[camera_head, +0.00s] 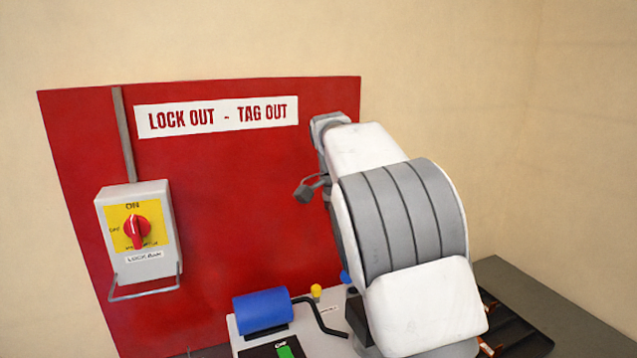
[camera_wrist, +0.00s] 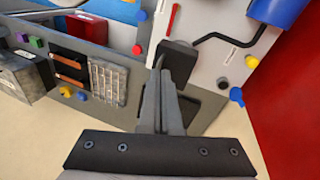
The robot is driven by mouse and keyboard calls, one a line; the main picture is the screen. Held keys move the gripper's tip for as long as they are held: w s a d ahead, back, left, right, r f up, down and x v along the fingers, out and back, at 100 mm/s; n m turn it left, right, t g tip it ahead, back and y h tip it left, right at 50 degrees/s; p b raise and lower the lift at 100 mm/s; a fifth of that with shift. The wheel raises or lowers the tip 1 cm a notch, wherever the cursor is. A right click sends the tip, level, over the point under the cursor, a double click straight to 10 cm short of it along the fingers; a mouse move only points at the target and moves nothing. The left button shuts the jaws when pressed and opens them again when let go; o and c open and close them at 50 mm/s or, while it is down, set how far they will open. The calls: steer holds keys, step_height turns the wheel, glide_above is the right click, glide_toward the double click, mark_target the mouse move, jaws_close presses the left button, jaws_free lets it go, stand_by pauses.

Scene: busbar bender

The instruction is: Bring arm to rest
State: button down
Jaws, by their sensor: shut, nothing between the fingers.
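My gripper (camera_wrist: 161,65) shows in the wrist view with its two grey fingers together and nothing between them. It is above the machine's top, apart from it as far as I can tell. In the head view, my white and grey arm is folded up right of centre. My gripper (camera_head: 309,188) shows there only as a small dark part at the arm's left, in front of the red board.
The red lockout board (camera_head: 240,200) stands behind, with a switch box (camera_head: 137,235) at left. The machine carries a blue cylinder (camera_head: 262,311) and a bent black rod (camera_head: 318,316). A dark tray (camera_head: 520,330) lies at right. The wrist view shows a slotted panel (camera_wrist: 107,82) at left.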

steer(key=s+d+r+n+t+y, duration=0.1)
steer(key=s+d+r+n+t, duration=0.15)
steer(key=s, duration=0.45)
steer(key=s+d+r+n+t+y, duration=0.1)
steer(key=s+d+r+n+y, duration=0.1)
steer(key=s+d+n, duration=0.3)
steer(key=s+f+n+t, duration=0.2)
steer(key=s, duration=0.5)
steer(key=s+f+n+t, duration=0.2)
steer(key=s+f, duration=0.1)
steer(key=s, duration=0.5)
steer(key=shift+f+h, duration=0.25)
steer(key=shift+h, duration=0.15)
